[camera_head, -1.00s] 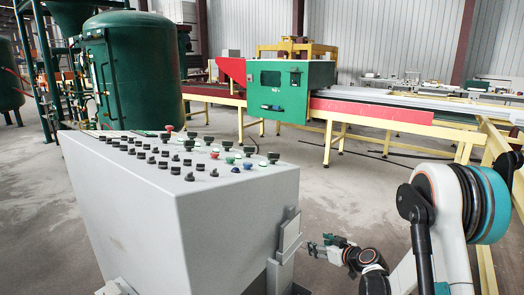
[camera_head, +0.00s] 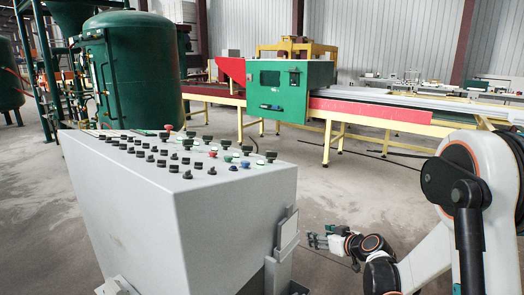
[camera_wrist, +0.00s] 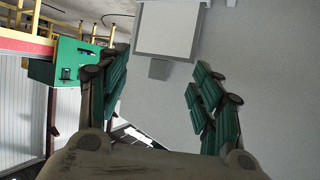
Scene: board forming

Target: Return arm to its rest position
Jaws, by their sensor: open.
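My gripper (camera_head: 318,241) is at the lower middle right of the head view, just to the right of the grey control console (camera_head: 225,230) and apart from it. In the wrist view my gripper (camera_wrist: 155,85) has two green-padded fingers spread apart with nothing between them. Beyond the fingers, the wrist view shows a grey surface with a pale rectangular plate. My arm is folded low at the right of the head view, with its large joint near the right edge.
The console's sloped top carries several knobs and buttons (camera_head: 213,153). A green tank (camera_head: 130,75) stands behind it at left. A green machine (camera_head: 290,88) sits on a yellow-framed line (camera_head: 385,127) at the back. The concrete floor (camera_head: 345,185) between is mostly clear.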

